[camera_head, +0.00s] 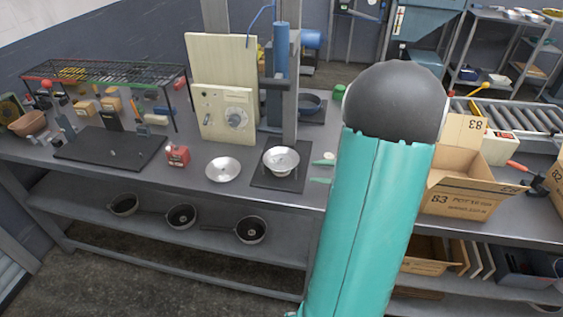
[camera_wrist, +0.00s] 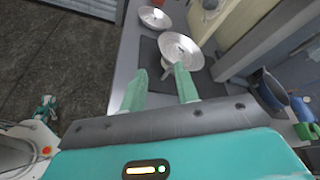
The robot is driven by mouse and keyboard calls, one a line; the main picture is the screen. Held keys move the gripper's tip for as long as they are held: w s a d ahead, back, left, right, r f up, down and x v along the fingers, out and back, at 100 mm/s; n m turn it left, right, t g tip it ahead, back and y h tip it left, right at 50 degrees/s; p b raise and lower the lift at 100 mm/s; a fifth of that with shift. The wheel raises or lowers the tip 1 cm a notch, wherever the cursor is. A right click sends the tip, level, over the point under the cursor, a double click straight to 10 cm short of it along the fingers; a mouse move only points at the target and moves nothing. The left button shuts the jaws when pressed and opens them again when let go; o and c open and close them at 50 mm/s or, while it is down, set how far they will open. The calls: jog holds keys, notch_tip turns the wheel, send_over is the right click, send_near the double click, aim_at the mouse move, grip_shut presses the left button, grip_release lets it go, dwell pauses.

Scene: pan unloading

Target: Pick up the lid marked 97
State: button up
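Two round silver metal pieces lie on the grey workbench. One (camera_head: 223,169) lies flat on the bench and looks like a lid; it also shows in the wrist view (camera_wrist: 154,17). The other (camera_head: 281,160) sits over a dark square plate below the blue press and shows nearer in the wrist view (camera_wrist: 180,50). No number 97 is readable on either, so I cannot tell which is marked. My gripper (camera_head: 313,171) is just right of the dark plate. In the wrist view my green fingers (camera_wrist: 160,71) are apart with nothing between them, short of the nearer piece.
The blue press (camera_head: 281,55) and its grey column (camera_wrist: 245,50) stand close behind the plate. A red block (camera_head: 177,154) sits left of the flat piece. Dark pans (camera_head: 250,230) rest on the lower shelf. An open cardboard box (camera_head: 460,185) stands right of my arm.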

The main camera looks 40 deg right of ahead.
aim_at(283, 170)
jog(key=x, duration=1.1)
jog(key=shift+d, duration=0.25)
grip_shut()
